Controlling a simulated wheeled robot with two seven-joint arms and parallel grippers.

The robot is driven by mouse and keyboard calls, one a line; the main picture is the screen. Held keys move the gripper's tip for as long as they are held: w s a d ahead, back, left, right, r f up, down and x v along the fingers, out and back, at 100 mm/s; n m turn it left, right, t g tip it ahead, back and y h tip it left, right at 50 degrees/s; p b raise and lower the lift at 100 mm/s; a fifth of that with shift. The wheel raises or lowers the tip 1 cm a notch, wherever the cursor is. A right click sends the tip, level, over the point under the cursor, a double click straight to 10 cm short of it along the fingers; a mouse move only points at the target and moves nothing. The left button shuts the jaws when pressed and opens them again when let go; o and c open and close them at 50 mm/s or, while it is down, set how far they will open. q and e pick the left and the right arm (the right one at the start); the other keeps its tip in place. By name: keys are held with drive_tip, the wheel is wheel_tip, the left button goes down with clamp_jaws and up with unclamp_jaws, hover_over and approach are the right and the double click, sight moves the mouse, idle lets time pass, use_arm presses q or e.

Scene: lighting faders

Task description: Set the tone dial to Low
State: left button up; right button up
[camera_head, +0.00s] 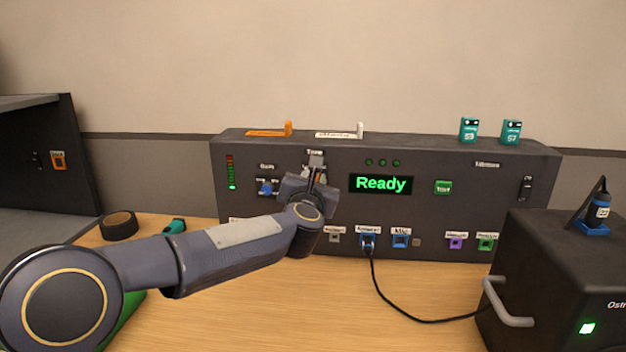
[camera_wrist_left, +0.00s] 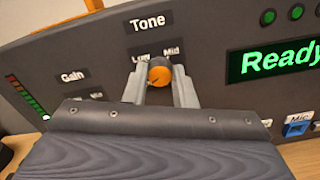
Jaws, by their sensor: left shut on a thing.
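The tone dial (camera_wrist_left: 159,72) is an orange knob under the "Tone" label in the left wrist view. The words "Low" and "Mid" show above it, and any further marks are hidden. My left gripper (camera_wrist_left: 157,85) is shut on the dial, one finger on each side. In the head view my left gripper (camera_head: 316,165) reaches the console panel (camera_head: 330,215) just below the "Tone" label and hides the dial. I cannot clearly tell which mark the dial points to. My right gripper is not in view.
A green "Ready" display (camera_head: 381,184) sits right of the dial. A blue gain knob (camera_head: 266,188) is to its left. A black cable (camera_head: 400,313) runs from a blue socket to the dark box (camera_head: 560,270) at right. A black roll (camera_head: 119,225) lies on the table at left.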

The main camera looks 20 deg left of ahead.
use_arm(q)
drive_tip(key=shift+d+f+m+p, duration=0.1)
drive_tip(key=shift+m+p, duration=1.9)
drive_tip(key=shift+m, duration=5.1)
drive_tip(key=o, duration=1)
drive_tip(key=shift+s, duration=0.1)
drive_tip(key=s+d, duration=0.1)
drive_tip(key=s, duration=0.6)
drive_tip(key=shift+s+d, duration=0.25)
drive_tip(key=shift+d, duration=0.05)
